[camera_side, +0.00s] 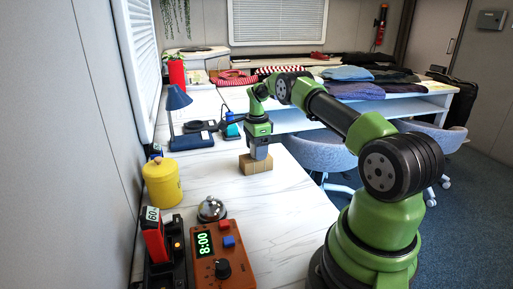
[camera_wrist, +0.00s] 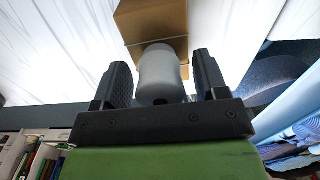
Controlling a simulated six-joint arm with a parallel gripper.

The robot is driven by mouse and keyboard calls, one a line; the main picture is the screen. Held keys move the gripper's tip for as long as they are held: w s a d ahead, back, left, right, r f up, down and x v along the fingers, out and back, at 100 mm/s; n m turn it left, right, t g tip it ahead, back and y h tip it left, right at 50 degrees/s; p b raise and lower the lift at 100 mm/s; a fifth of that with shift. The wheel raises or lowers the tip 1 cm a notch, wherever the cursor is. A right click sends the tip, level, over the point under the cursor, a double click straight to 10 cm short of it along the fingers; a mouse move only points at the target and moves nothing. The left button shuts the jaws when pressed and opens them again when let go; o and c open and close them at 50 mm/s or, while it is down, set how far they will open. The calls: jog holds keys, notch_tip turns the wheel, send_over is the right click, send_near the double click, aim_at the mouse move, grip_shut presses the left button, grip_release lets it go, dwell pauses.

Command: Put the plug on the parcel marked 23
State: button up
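A pale grey rounded plug (camera_wrist: 159,73) is between the two fingers of my gripper (camera_wrist: 162,80) in the wrist view, with a narrow gap showing on each side. The fingers stand apart and do not appear to press on it. A brown parcel (camera_wrist: 150,22) lies directly beyond the plug's end, and the two seem to touch. In the side view my gripper (camera_side: 259,150) points down right over the parcel (camera_side: 256,165), which sits on the white table. The plug is hard to make out there. No number is readable on the parcel.
A blue lamp (camera_side: 178,110) and a yellow canister (camera_side: 162,183) stand left on the table (camera_side: 275,215). A bell (camera_side: 211,209), an orange box (camera_side: 222,255) reading 8:00 and a black device (camera_side: 165,262) are in front. Bare table lies around the parcel. Chairs (camera_side: 320,152) are at right.

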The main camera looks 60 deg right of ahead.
notch_tip(320, 180, up, 12)
jog(key=shift+f, duration=0.1)
jog(key=s+a+r+n+t, duration=0.3)
jog(key=a+r+n, duration=0.8)
jog(key=a+r, duration=0.6)
jog(key=s+a+f+n+t+y, duration=0.1)
jog(key=s+a+n+t, duration=0.1)
jog(key=s+a+n, duration=0.3)
jog(key=s+a+f+n+t+y, duration=0.1)
jog(key=s+a+n+t, duration=0.1)
jog(key=s+a+n, duration=0.4)
jog(key=s+a, duration=0.3)
jog(key=s, duration=0.3)
jog(key=shift+s+a+f, duration=0.15)
jog(key=shift+s+f, duration=0.2)
jog(key=shift+s, duration=0.05)
